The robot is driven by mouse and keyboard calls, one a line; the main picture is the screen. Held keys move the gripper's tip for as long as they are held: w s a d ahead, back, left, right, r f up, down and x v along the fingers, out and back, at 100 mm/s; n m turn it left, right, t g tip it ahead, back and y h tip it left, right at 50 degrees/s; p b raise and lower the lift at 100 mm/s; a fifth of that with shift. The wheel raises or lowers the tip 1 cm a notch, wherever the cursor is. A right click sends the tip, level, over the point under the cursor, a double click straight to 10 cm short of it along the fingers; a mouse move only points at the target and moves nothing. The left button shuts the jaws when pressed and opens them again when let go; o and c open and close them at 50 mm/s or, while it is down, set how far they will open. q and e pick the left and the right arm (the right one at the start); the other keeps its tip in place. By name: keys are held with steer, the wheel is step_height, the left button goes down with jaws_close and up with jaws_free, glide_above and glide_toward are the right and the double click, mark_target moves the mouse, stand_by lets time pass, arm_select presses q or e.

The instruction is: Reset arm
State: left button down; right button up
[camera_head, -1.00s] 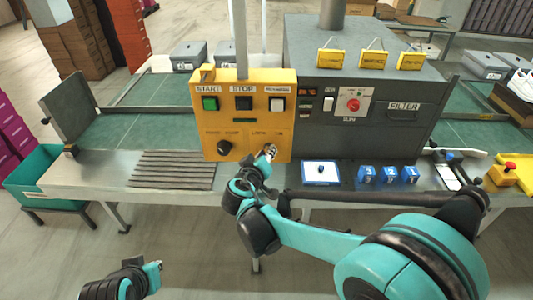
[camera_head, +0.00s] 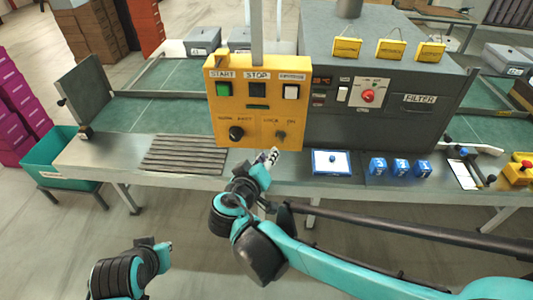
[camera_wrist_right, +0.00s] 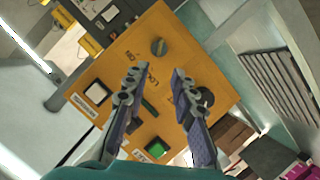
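My right gripper (camera_head: 268,157) is in front of the lower edge of the yellow control panel (camera_head: 258,112), below its right-hand knob (camera_head: 280,134). In the right wrist view, its two fingers (camera_wrist_right: 154,82) are spread apart with nothing between them. The panel (camera_wrist_right: 125,62) lies beyond them, with the same knob (camera_wrist_right: 158,46) above the fingertips and clear of them. My left gripper (camera_head: 165,247) is low at the left, away from the bench; its fingers are too small to judge.
A metal bench (camera_head: 100,157) runs across, with a grey filter machine (camera_head: 405,125) right of the panel. A blue-framed tray (camera_head: 331,168) and several small blue blocks (camera_head: 400,167) lie in front. A teal bin (camera_head: 55,172) stands left. The floor before the bench is open.

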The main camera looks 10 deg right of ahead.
steer(key=s+d+f+g+y, duration=0.2)
steer(key=s+d+f+g, duration=0.2)
steer(key=s+d+f, duration=0.3)
steer(key=s+f+m+g+y, duration=0.1)
steer(key=s+f+y, duration=0.2)
steer(key=s, duration=0.6)
steer(key=shift+m+y, duration=0.3)
steer(key=shift+y, duration=0.8)
steer(key=shift+a, duration=0.1)
